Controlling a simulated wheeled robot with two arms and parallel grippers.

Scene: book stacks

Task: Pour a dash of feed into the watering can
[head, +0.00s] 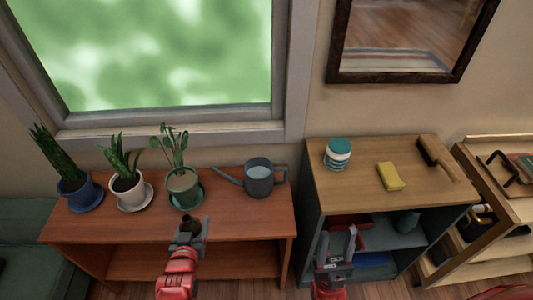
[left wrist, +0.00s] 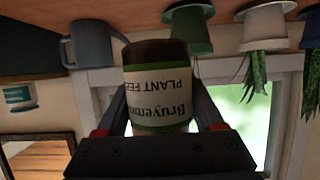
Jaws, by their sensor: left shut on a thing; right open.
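The grey watering can (head: 259,178) stands upright on the reddish wooden shelf unit, its spout pointing left. It also shows upside down in the left wrist view (left wrist: 92,42). My left gripper (head: 188,240) is shut on a dark bottle of plant feed (head: 191,228), held in front of the shelf, left of and nearer than the can. The bottle's label (left wrist: 160,92) appears inverted in the left wrist view, between the two fingers. Whether the bottle is capped is too small to tell. My right gripper (head: 340,250) is open and empty, in front of the grey cabinet.
Three potted plants (head: 185,185) stand left of the can on the reddish shelf (head: 245,218). The wooden-topped cabinet (head: 365,190) at right holds a teal-and-white jar (head: 337,153), a yellow sponge (head: 390,176) and a brush (head: 437,157). The shelf's front right is clear.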

